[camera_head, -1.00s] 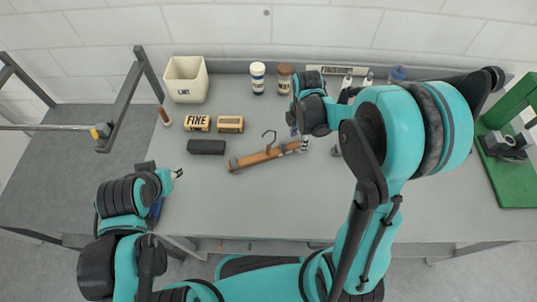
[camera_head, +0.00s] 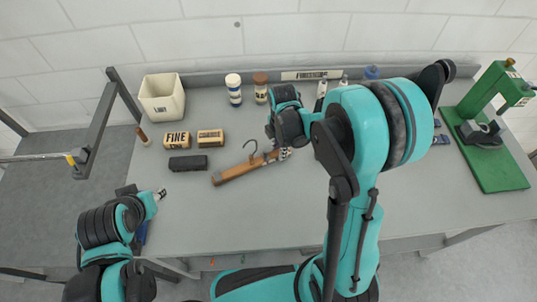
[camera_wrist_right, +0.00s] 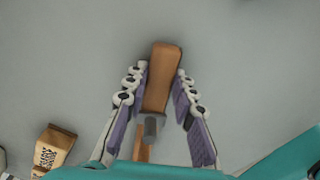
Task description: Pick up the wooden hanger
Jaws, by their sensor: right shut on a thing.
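The wooden hanger (camera_head: 236,171) is brown with a dark metal hook and lies slantwise over the grey table in the head view. My right gripper (camera_head: 285,153) is at its right end, partly hidden behind my right wrist. In the right wrist view the wooden bar (camera_wrist_right: 161,80) runs between the two purple-padded fingers of that gripper (camera_wrist_right: 161,90), which is shut on it. I cannot tell whether the hanger is clear of the table. My left gripper (camera_head: 160,194) is over the table's front left, small in view; its opening is unclear.
A FINE block (camera_head: 176,139), a second tan block (camera_head: 210,139) and a black block (camera_head: 187,163) lie left of the hanger. A white bin (camera_head: 162,105) and two jars stand at the back. A green press (camera_head: 490,150) stands at right. The table's front middle is clear.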

